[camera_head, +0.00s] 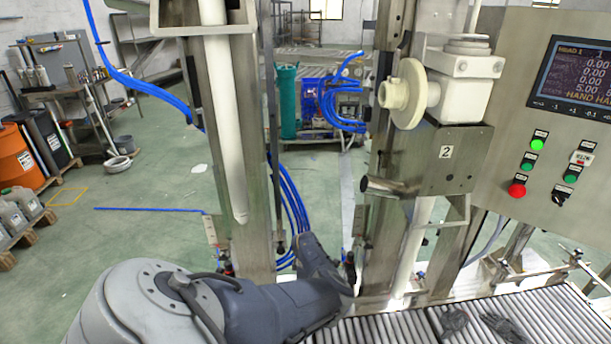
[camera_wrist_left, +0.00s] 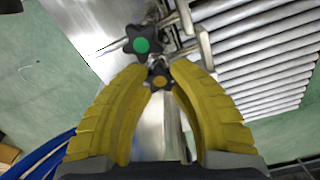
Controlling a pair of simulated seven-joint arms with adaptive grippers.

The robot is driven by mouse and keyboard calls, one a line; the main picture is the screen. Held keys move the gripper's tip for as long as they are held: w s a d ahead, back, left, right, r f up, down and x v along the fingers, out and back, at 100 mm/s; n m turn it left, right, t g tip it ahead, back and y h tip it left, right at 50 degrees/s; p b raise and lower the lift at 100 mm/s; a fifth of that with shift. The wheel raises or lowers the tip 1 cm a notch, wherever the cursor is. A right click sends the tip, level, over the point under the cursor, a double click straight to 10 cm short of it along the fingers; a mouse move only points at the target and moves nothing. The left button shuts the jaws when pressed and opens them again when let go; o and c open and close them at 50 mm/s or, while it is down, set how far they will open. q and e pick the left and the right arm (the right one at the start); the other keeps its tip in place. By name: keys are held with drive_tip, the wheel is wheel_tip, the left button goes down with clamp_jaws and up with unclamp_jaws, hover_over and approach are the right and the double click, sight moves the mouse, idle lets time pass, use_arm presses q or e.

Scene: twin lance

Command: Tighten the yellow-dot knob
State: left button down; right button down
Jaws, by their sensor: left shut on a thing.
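The yellow-dot knob (camera_wrist_left: 159,81) is a dark, lobed knob with an orange-yellow centre. In the left wrist view it sits between the tips of my left gripper (camera_wrist_left: 158,74), whose yellow ribbed fingers are shut on it from both sides. A second dark lobed knob with a green dot (camera_wrist_left: 142,44) is just beyond it, close to the fingertips. In the head view my left arm reaches in from the bottom to the foot of the steel column, and the yellow-dot knob cannot be made out there. My right gripper is not in view.
A roller conveyor (camera_head: 390,328) runs along the bottom right, with dark gloves (camera_head: 455,320) on it. Steel posts and a white lance tube (camera_head: 222,120) stand close to my left arm. Blue hoses (camera_head: 290,205) hang behind. A control panel (camera_head: 548,120) stands at right.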

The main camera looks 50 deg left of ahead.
use_arm(q)
drive_tip(key=c, duration=1)
unclamp_jaws()
drive_tip(key=shift+r, duration=0.1)
wheel_tip(320, 180, up, 12)
drive_tip(key=shift+f, duration=0.1)
